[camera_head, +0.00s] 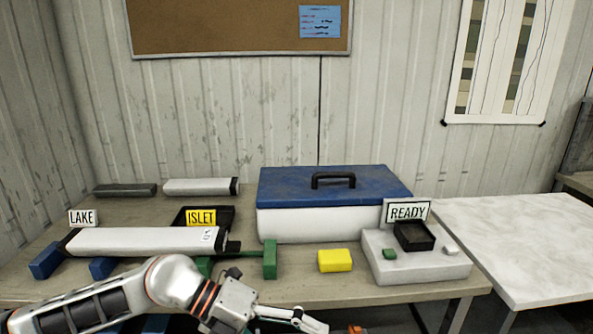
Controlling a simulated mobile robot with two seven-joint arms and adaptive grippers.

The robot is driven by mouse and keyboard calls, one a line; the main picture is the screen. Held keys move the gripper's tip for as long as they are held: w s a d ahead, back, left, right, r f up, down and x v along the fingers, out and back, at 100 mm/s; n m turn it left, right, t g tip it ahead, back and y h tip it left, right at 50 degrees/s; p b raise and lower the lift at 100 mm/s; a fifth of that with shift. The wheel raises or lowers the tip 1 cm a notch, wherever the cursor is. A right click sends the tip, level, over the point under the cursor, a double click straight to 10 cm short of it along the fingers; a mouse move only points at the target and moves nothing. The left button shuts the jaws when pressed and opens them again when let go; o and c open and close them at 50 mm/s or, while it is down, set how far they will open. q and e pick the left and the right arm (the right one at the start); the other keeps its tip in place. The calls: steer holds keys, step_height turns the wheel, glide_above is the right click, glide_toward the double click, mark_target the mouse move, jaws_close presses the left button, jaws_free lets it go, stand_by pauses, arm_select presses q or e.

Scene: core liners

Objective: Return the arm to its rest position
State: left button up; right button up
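My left arm comes in from the lower left, in front of the table's front edge. Its gripper (302,321) is at the bottom edge of the picture, below and in front of the yellow block (335,260), and touches nothing that I can see. The fingers are partly cut off by the frame, so I cannot tell whether they are open or shut. A long white core liner (140,241) with a dark end cap lies across blue and green blocks on the left, behind my arm. My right gripper is not in view.
A white box with a blue lid (335,184) stands mid-table. A grey stand with a READY sign (408,212) is on the right. LAKE (82,217) and ISLET (201,217) signs stand left. Another white liner (199,186) lies behind. The pale right-hand table (530,235) is clear.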

arm_select(q)
steer(key=d+r+n+t+h, duration=0.5)
steer(key=r+n+h, duration=0.1)
steer(key=n+h, duration=0.2)
steer(key=w+a+f+n+t+y, duration=0.55)
steer(key=a+f+n+t, duration=0.25)
steer(key=n+t, duration=0.5)
steer(key=s+a+f+n+g+y, duration=0.1)
steer(key=a+f+n+y, duration=0.35)
steer(key=f, duration=0.25)
steer(key=s+a+f+n+y, duration=0.2)
steer(key=a+f+n+y, duration=0.1)
steer(key=a+f+n, duration=0.3)
steer(key=s+a+f+n+g+y, duration=0.1)
steer(key=s+a+f+g+y, duration=0.1)
steer(key=s+f, duration=0.4)
steer(key=s+a+f+n+g+y, duration=0.1)
steer(key=s+a+f+g+y, duration=0.1)
steer(key=s+a+f, duration=0.3)
step_height(320, 180, down, 5)
steer(key=shift+s+r+n+g, duration=0.2)
steer(key=shift+s+n+g, duration=0.1)
steer(key=shift+s+n, duration=0.1)
